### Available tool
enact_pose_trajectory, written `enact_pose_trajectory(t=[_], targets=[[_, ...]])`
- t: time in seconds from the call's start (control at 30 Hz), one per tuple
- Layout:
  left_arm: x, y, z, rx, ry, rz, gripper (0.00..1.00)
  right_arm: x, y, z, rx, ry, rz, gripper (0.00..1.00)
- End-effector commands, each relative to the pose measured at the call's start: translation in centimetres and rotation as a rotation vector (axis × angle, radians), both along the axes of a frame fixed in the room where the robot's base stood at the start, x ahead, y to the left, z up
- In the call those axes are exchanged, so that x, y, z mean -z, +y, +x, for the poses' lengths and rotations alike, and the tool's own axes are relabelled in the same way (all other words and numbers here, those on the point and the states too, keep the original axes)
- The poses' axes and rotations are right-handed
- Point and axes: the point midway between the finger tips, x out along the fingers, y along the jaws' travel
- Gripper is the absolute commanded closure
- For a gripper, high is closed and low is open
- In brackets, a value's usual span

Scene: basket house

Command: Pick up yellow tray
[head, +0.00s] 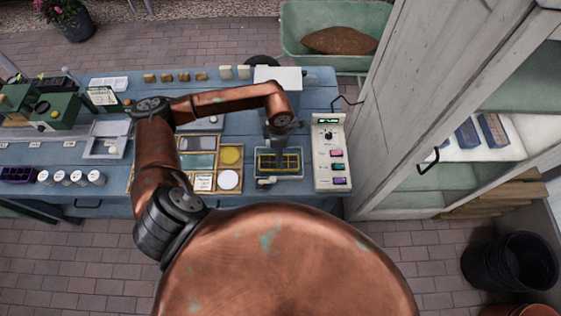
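A small yellow tray (290,162), seen as a yellow frame with dark parts inside, sits within a larger pale-rimmed tray (282,177) on the blue table. My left arm reaches in from the left, and its gripper (277,146) points down at the far edge of the yellow tray. The gripper covers part of that edge. Its fingers are too small and dark to tell whether they are open, shut or touching the tray. My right gripper is not in view.
A white panel device (329,153) stands close to the right of the trays. A wooden sample board (229,157) lies to the left. A white box (290,77) stands behind. A tall white cabinet (400,90) borders the table's right end.

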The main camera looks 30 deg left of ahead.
Motion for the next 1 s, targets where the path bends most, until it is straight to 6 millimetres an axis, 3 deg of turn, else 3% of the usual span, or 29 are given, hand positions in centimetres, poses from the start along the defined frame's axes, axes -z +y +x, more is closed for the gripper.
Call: enact_pose_trajectory(t=[0.53,0.83,1.0], targets=[[6.7,0.0,-0.1,-0.003,0.003,-0.005,0.45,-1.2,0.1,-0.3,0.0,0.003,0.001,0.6],[7.1,0.0,0.0,0.0,0.002,-0.005,0.46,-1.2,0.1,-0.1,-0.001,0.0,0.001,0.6],[7.1,-0.1,0.0,0.0,0.001,-0.006,0.57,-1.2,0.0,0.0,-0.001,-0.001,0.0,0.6]])
